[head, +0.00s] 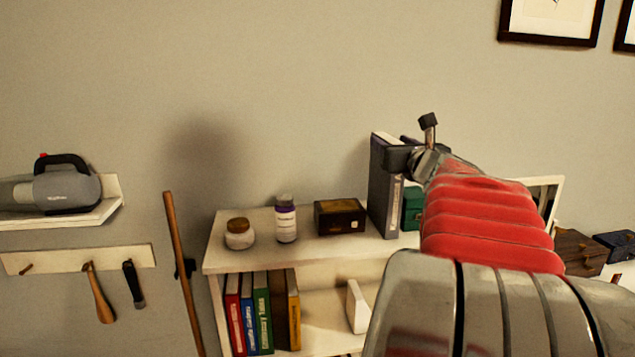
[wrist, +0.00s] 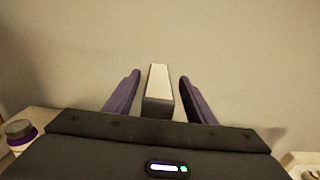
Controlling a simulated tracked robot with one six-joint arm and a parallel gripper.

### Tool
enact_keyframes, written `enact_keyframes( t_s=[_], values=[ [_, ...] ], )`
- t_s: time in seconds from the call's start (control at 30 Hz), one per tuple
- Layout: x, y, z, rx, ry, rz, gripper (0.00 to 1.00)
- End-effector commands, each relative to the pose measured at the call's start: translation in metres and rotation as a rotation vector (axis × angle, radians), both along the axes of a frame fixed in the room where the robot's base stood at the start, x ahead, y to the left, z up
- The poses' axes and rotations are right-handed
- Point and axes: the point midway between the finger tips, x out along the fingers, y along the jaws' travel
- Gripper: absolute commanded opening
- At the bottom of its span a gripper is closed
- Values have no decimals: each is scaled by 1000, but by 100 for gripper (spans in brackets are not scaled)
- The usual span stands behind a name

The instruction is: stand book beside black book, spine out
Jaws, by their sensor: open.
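A dark grey book (head: 385,190) stands upright on top of the white shelf unit, its labelled spine facing the room. My gripper (head: 413,142) is at the upper part of this book in the head view. In the wrist view, the open fingers (wrist: 160,78) are on either side of the book (wrist: 158,106), with a gap on each side. Its pale page edges face up. On the lower shelf stand red (head: 232,312), blue (head: 247,312), green (head: 263,312), dark brown (head: 279,305) and yellow (head: 293,308) books. I cannot tell which one is the black book.
A white object (head: 357,307) stands on the lower shelf.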

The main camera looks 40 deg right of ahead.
Motion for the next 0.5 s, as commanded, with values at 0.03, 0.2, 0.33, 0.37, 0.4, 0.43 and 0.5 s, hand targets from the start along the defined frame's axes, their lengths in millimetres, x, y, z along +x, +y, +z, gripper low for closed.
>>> enact_keyframes(
  t_s=[0.03, 0.2, 0.33, 0.37, 0.4, 0.43, 0.5],
  values=[
    [0, 0, 0, 0, 0, 0, 50],
    [1, 1, 0, 0, 0, 2, 50],
    [2, 1, 0, 0, 0, 3, 50],
    [2, 1, 0, 0, 0, 3, 50],
    [2, 2, 0, 0, 0, 3, 50],
    [2, 2, 0, 0, 0, 4, 50],
    [2, 2, 0, 0, 0, 4, 49]
  ],
)
